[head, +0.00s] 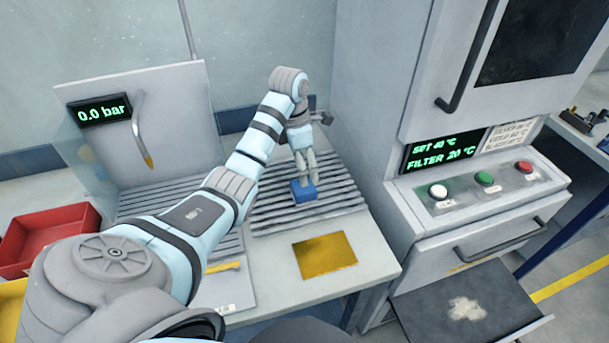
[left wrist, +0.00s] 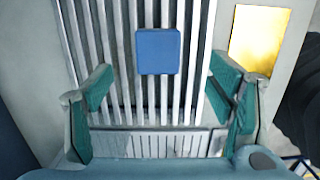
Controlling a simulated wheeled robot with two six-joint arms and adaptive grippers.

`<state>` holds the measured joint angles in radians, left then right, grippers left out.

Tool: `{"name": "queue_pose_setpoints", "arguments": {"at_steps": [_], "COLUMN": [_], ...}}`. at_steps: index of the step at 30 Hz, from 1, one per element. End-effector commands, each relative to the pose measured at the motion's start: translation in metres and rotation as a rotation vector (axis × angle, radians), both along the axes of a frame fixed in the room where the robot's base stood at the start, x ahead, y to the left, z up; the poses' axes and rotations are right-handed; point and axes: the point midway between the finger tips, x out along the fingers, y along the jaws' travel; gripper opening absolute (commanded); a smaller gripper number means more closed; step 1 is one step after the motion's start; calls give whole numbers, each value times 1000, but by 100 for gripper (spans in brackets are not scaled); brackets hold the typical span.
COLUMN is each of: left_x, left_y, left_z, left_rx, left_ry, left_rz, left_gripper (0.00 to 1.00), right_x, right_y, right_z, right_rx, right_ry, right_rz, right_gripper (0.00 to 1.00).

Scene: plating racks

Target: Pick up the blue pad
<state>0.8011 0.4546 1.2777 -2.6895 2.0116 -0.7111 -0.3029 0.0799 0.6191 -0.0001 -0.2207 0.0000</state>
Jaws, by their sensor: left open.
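The blue pad (head: 303,191) lies on the ridged grey rack (head: 335,199) in the middle of the head view. It also shows in the left wrist view (left wrist: 159,51), on pale slats, above the middle of the picture. My left gripper (head: 309,182) points down over the pad in the head view and hides part of it. In the left wrist view its two teal fingers (left wrist: 163,100) stand wide apart with nothing between them, and the pad lies beyond the fingertips, midway across. My right gripper is not in view.
A gold plate (head: 325,256) lies on the bench in front of the rack. A cabinet with buttons (head: 480,185) stands to the right, above a dark drawer or tray (head: 470,305). A panel with a gauge reading 0.0 bar (head: 104,111) and a red bin (head: 45,238) are at the left.

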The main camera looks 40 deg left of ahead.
Motion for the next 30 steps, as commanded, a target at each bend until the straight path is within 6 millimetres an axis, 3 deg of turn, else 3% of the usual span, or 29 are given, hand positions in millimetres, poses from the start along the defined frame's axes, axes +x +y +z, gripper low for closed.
{"name": "queue_pose_setpoints", "arguments": {"at_steps": [1, 3, 8, 13, 16, 22, 30], "left_x": [2, 3, 4, 0, 2, 2, 2], "left_y": [-1, -2, -2, 3, 1, 1, 1], "left_z": [-31, -44, -56, -88, -99, -97, -97], "left_rx": [-1, -1, -1, -1, 0, 1, 0], "left_ry": [1, 0, 0, 0, 3, 1, 1], "left_rz": [0, -1, -1, -1, -2, -2, -1], "left_gripper": [75, 75, 75, 75, 75, 75, 33], "right_x": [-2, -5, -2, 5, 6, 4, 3], "right_y": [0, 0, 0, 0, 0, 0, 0], "right_z": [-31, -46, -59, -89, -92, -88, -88], "right_rx": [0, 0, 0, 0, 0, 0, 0], "right_ry": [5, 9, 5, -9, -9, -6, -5], "right_rz": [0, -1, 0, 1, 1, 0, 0], "right_gripper": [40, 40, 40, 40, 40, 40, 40]}}
